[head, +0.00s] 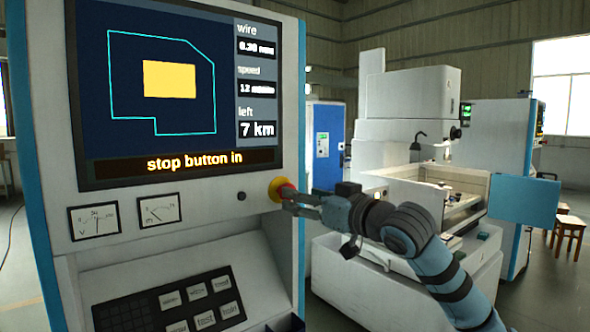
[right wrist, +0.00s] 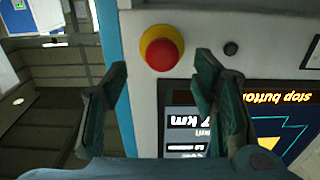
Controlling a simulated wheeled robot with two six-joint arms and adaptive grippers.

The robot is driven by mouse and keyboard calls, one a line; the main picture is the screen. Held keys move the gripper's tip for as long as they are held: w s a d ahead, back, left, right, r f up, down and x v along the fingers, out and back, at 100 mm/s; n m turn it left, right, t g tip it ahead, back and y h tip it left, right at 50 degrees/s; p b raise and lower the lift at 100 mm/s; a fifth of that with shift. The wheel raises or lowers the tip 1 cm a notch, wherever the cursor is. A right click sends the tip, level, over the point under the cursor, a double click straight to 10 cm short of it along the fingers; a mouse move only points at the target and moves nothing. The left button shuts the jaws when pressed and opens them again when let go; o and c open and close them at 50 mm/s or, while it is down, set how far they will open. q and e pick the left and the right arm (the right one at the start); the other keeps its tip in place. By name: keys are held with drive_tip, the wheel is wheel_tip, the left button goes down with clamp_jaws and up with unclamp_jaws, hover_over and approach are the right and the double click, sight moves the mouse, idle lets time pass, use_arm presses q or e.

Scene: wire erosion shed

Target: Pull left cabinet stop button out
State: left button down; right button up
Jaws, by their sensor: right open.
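The stop button (head: 285,191) is a red mushroom head on a yellow ring, on the right edge of the left cabinet's front panel. It also shows in the right wrist view (right wrist: 164,54), red head toward me. My right gripper (head: 296,201) is at the button in the head view, partly covering it. In the right wrist view my right gripper (right wrist: 162,72) is open, with one finger either side of the button's line and nothing held. I cannot tell whether the fingertips reach around the head. My left gripper is not in view.
The left cabinet's screen (head: 180,85) reads "stop button in". A small black knob (head: 241,196) sits left of the button. Dial gauges (head: 94,221) and a keypad (head: 165,305) lie lower left. A white machine (head: 400,120) stands behind my right arm.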

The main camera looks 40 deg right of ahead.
drive_tip(key=w+p, duration=0.1)
drive_tip(key=w, duration=0.3)
drive_tip(key=shift+a+f, duration=0.1)
clamp_jaws()
